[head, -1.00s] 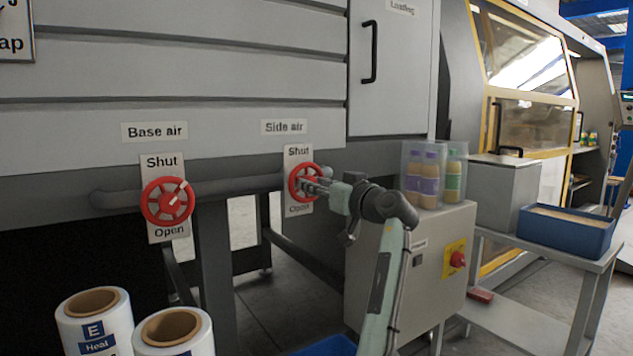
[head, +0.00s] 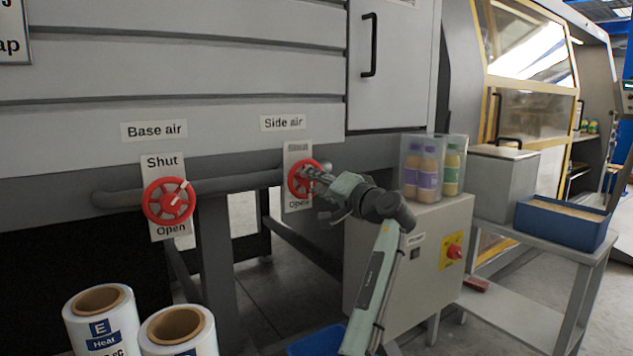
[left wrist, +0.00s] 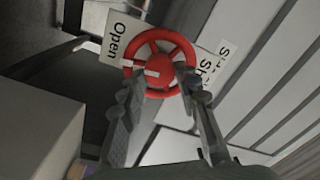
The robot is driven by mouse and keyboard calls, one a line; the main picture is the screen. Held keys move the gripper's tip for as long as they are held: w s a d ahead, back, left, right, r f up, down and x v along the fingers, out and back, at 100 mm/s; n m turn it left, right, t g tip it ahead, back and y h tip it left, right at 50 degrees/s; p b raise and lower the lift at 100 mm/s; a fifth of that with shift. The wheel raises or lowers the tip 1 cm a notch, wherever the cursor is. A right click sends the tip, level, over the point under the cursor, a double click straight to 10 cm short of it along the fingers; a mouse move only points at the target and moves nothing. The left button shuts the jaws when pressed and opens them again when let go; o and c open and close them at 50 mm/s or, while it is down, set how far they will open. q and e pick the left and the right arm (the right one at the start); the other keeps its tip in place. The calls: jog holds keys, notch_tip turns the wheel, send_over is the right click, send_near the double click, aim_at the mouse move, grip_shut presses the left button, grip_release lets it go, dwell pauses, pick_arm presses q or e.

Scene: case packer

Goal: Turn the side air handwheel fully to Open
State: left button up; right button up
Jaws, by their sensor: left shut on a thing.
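The side air handwheel (head: 303,178) is red and round. It sits on a white plate (head: 297,149) under the "Side air" sign, with "Shut" above and "Open" below. My left gripper (head: 316,178) reaches it from the right and is shut on it, hiding part of the wheel. In the left wrist view the fingers (left wrist: 160,82) lie across the lower rim of the wheel (left wrist: 160,44), one on each side of the hub. A white mark on the hub points left there, roughly toward the "Open" end of the plate. My right gripper is not in view.
The base air handwheel (head: 168,201), similar and red, is on the same pipe (head: 235,183) to the left. A grey cabinet (head: 408,262) with bottles on top stands close to my left arm. White rolls (head: 102,322) stand at the lower left.

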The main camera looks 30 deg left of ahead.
pick_arm(q)
jog(key=shift+m, duration=0.9)
jog(key=o, duration=1.2)
jog(key=shift+c, duration=0.2)
jog(key=shift+d, duration=0.15)
jog(key=v, duration=1.1)
jog(key=shift+s+d, duration=0.15)
jog(key=shift+d, duration=0.25)
